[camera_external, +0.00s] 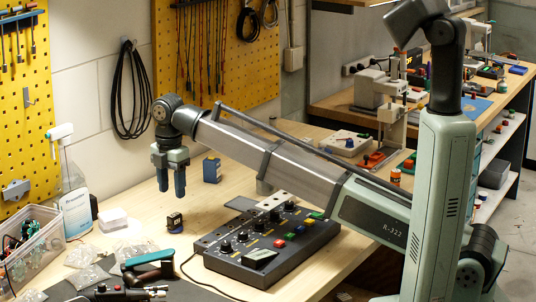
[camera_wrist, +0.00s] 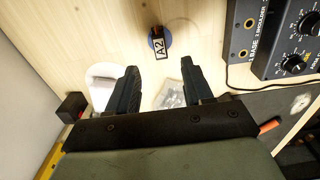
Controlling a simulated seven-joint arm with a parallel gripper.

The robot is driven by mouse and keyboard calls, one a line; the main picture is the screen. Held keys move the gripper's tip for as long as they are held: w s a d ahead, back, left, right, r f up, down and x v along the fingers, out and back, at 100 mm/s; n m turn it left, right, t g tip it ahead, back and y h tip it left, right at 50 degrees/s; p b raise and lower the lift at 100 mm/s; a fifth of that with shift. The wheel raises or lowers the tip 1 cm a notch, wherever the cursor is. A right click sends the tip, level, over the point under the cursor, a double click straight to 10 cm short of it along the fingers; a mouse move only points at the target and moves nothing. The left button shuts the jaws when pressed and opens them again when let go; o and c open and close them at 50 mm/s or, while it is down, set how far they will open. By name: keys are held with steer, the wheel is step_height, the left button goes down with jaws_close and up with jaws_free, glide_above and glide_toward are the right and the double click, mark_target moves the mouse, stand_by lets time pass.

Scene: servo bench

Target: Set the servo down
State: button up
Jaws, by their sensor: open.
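A small dark block (camera_external: 174,220), which looks like the servo, stands on the wooden bench below my gripper. In the wrist view the labelled block (camera_wrist: 158,42) shows a white "A2" tag and some blue around it, beyond the fingertips. My gripper (camera_external: 171,192) points down above the bench with its two dark fingers apart. In the wrist view the gripper (camera_wrist: 160,66) has nothing between its fingers. The fingers appear clear of the block.
A control box (camera_external: 262,245) with knobs and coloured buttons lies right of the block. A blue box (camera_external: 212,168) stands behind.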

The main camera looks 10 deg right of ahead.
steer(key=shift+r, duration=1.5)
steer(key=shift+w, duration=0.1)
